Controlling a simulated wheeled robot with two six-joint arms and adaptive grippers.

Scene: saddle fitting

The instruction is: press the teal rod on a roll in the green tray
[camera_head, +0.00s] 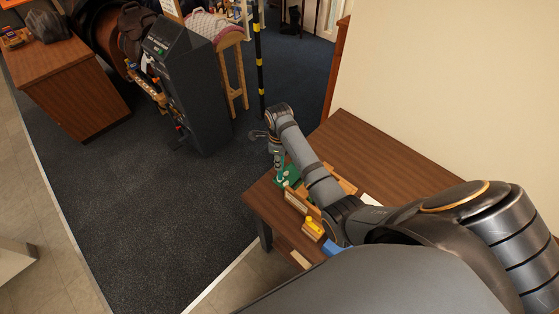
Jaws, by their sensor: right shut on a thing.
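The green tray (292,182) is small in view, on the near left end of the brown table, partly covered by my right arm. My right gripper (279,168) points down at the tray's left edge and is shut on a thin piece that looks like the teal rod (281,178). The rod's lower end is at the tray, but whether it touches a roll cannot be told. The rolls are too small or hidden to make out. My left gripper is out of view.
A wooden box (296,201), a yellow item on a wooden block (313,228) and a blue item (334,248) lie near the brown table's (375,150) front edge. A dark machine (190,90) stands at the back left. The carpet between is clear.

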